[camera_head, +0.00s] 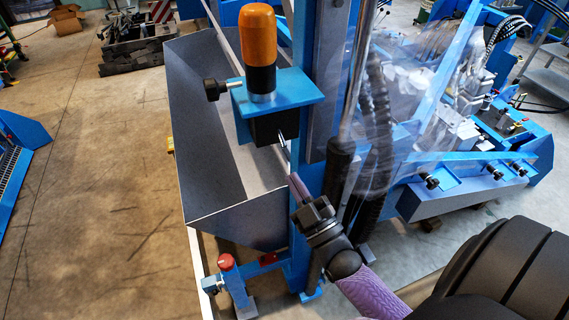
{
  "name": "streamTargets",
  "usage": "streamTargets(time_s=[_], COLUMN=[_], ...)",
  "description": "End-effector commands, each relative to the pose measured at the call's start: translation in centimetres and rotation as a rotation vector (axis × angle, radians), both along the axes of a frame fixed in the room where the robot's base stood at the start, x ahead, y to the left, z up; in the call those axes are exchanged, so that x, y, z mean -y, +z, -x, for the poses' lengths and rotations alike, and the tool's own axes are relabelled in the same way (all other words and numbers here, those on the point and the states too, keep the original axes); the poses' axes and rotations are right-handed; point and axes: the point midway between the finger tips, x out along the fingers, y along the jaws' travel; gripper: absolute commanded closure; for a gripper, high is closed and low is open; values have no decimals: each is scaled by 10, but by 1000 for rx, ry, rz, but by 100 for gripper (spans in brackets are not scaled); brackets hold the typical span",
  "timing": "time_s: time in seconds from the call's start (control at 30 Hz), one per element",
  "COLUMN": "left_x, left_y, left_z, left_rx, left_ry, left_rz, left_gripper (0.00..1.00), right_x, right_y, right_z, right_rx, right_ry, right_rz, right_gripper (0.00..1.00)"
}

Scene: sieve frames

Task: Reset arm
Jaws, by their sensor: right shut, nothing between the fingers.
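My right gripper (299,188) comes in from the lower right on my purple and black arm. It is shut and empty, and its slim tip points up and left. It lies in front of a blue machine post and just below a black block on a blue bracket (290,90). I cannot tell whether the tip touches the block. An orange-topped black cylinder (257,40) stands upright on the bracket, with a black knob (213,89) at its left. My left gripper is not in view. No sieve frame can be made out.
A deep grey metal trough (190,130) stands left of the post. A red button (225,261) sits on a blue box below it. A blue machine with a clear cover (415,85) fills the right. Open floor (95,200) lies left; a cardboard box (66,18) is at the back.

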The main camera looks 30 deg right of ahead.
Motion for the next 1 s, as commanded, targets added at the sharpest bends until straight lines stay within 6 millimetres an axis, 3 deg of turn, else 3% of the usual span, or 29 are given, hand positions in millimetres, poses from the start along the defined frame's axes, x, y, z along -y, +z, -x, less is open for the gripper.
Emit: streamTargets(time_s=[0.57, 0.63, 0.67, 0.73, 0.83, 0.9, 0.97, 1.0], left_x=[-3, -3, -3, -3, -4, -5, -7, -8], left_y=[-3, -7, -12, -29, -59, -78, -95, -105], left_z=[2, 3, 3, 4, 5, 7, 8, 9], left_rx=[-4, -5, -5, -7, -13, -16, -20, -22], left_ry=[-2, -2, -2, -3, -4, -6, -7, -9], left_rz=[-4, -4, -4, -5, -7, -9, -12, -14], left_gripper=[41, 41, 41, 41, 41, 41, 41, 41], right_x=[0, -1, -2, -6, -18, -27, -35, -40], right_y=[-5, -19, -32, -86, -194, -267, -326, -363], right_z=[7, 6, 6, 7, 22, 44, 71, 92], right_rx=[-1, -32, -67, -205, -502, -718, -902, -1026], right_ry=[0, 4, 8, 22, 37, 37, 25, 13], right_rz=[-1, -11, -22, -66, -162, -228, -281, -315], right_gripper=[100, 100, 100, 100, 100, 100, 100, 100])
